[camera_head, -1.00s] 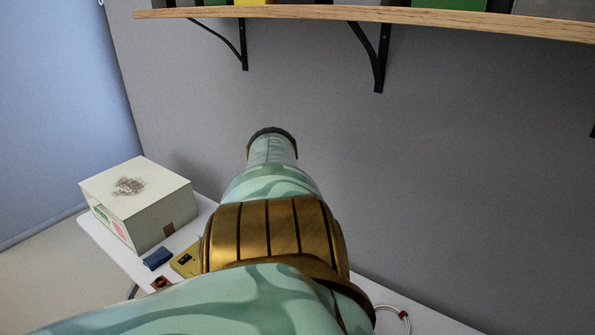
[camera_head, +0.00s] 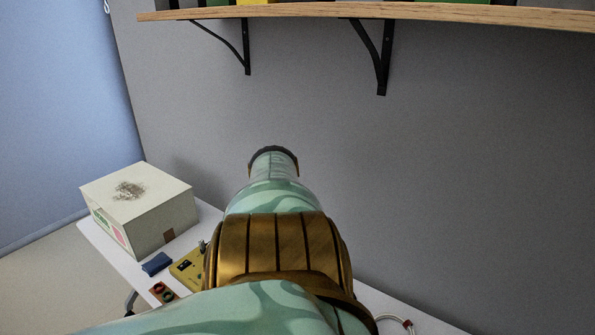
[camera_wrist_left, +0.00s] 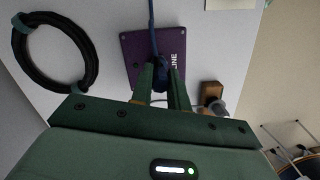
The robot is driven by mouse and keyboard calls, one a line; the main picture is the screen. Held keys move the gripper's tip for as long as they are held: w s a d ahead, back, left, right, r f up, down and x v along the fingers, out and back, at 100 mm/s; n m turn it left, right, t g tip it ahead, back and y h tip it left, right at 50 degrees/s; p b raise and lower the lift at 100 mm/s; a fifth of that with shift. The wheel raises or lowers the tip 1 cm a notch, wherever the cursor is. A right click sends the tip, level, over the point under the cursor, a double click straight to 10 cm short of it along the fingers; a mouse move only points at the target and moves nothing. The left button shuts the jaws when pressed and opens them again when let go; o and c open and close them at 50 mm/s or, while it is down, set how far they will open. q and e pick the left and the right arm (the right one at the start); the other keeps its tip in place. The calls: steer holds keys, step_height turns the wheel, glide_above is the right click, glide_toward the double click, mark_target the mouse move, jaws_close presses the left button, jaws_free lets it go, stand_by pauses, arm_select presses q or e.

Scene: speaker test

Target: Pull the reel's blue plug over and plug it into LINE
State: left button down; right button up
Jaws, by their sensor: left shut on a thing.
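In the left wrist view my left gripper (camera_wrist_left: 165,88) is shut on the blue plug (camera_wrist_left: 162,72), with a finger on either side. A blue cable (camera_wrist_left: 151,16) runs from the plug to the top of the picture. The plug is over a purple panel (camera_wrist_left: 137,47) marked LINE, which lies on the white table. The fingers and plug cover part of the panel, so I cannot tell whether the plug is in a socket. In the head view my left arm hides this gripper, the plug and the panel. The reel is not clearly in view, nor is my right gripper.
A black cable coil (camera_wrist_left: 92,62) and a brown block (camera_wrist_left: 212,91) lie beside the panel. In the head view a white box (camera_head: 137,200), a blue block (camera_head: 157,263) and a yellow panel (camera_head: 183,272) are on the table's left. A wooden shelf (camera_head: 300,12) hangs above.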

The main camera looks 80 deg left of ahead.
arm_select(q)
steer(key=shift+f, duration=0.15)
steer(key=shift+p, duration=0.45)
stand_by(0.7)
steer(key=shift+f+b, duration=0.65)
steer(key=shift+f, duration=0.25)
stand_by(0.5)
steer(key=c, duration=1.3)
jaws_free()
step_height(320, 180, up, 8)
steer(key=p, duration=0.7)
steer(key=shift+f+p, duration=0.2)
steer(key=shift+p, duration=0.1)
